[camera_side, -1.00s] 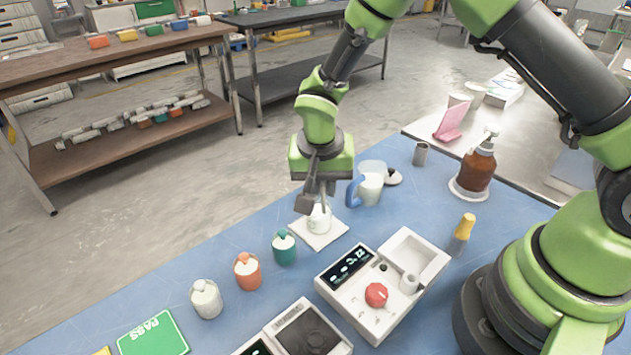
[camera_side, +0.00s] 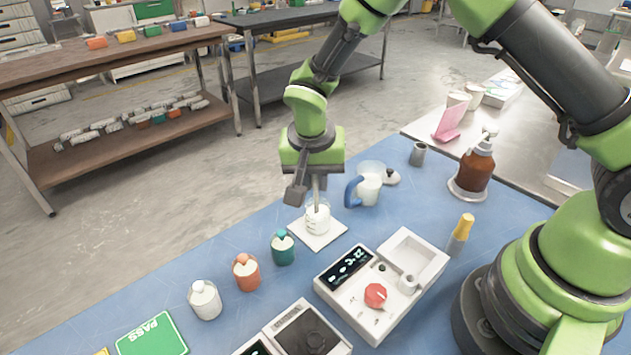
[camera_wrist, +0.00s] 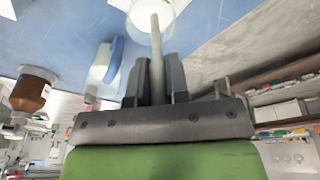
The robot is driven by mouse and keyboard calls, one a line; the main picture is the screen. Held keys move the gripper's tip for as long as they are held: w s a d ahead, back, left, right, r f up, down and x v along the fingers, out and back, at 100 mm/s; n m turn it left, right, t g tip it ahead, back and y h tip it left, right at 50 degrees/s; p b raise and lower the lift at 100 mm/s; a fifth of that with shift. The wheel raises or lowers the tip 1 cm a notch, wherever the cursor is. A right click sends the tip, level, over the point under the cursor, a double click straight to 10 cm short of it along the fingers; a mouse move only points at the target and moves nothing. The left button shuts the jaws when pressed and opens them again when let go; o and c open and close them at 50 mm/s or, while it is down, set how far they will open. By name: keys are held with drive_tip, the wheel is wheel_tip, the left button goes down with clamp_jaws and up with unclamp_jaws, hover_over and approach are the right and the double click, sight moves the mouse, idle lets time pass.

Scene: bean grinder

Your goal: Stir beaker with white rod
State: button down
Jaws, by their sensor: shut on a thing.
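The beaker (camera_side: 317,220) is small and clear with white contents. It stands upright on a square white pad (camera_side: 333,233) on the blue table. My gripper (camera_side: 316,183) is right above the beaker and points down. In the wrist view my gripper (camera_wrist: 157,82) is shut on the white rod (camera_wrist: 156,45). The rod reaches away from the fingers toward the beaker (camera_wrist: 150,8), which is cut by the top edge of that view. In the side view the rod (camera_side: 317,194) goes down into the beaker's mouth. Its lower tip is hidden in the beaker.
A jug with a blue handle (camera_side: 368,186) stands close behind the beaker to the right. A white device with a red knob (camera_side: 375,295) is in front. Teal (camera_side: 283,248), orange (camera_side: 246,272) and white (camera_side: 205,300) lidded jars stand to the left. A brown pump bottle (camera_side: 476,170) is at right.

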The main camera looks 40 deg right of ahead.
drive_tip(key=shift+w+d+r, duration=0.15)
drive_tip(key=shift+w+r, duration=0.05)
drive_tip(key=shift+r, duration=1)
drive_tip(key=shift+w+d+r, duration=0.1)
drive_tip(key=shift+w+r, duration=0.1)
drive_tip(key=shift+r, duration=1)
drive_tip(key=v, duration=0.5)
drive_tip(key=shift+w+d, duration=0.25)
drive_tip(key=shift+d, duration=0.2)
